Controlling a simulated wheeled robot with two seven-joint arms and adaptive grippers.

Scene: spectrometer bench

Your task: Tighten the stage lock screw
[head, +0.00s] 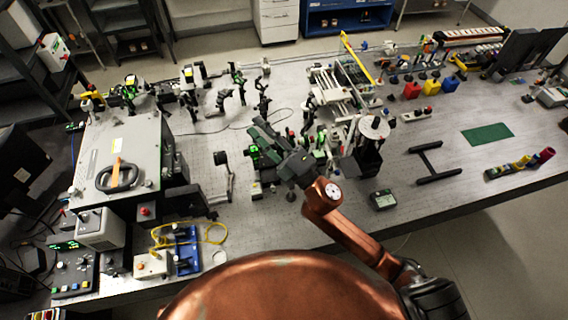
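My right gripper (264,138) reaches in from the lower right on a copper-coloured arm and hangs over the front middle of the optical bench (310,230). Its dark fingers point up and left, beside and partly over a small device with green lights (253,154). I cannot tell whether the fingers touch this device, or whether they are open or shut. The stage lock screw cannot be made out; it is too small or hidden by the gripper. A stage with a round pale disc (374,127) stands to the right of the gripper. My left gripper is not in view.
A large grey box with a black handle (120,150) fills the bench's left side. A blue tray with a yellow cable (187,250) lies at the front left. Dark optic mounts stand behind the gripper. A black H-shaped frame (433,162) and green mat (487,134) lie right, with bare bench around them.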

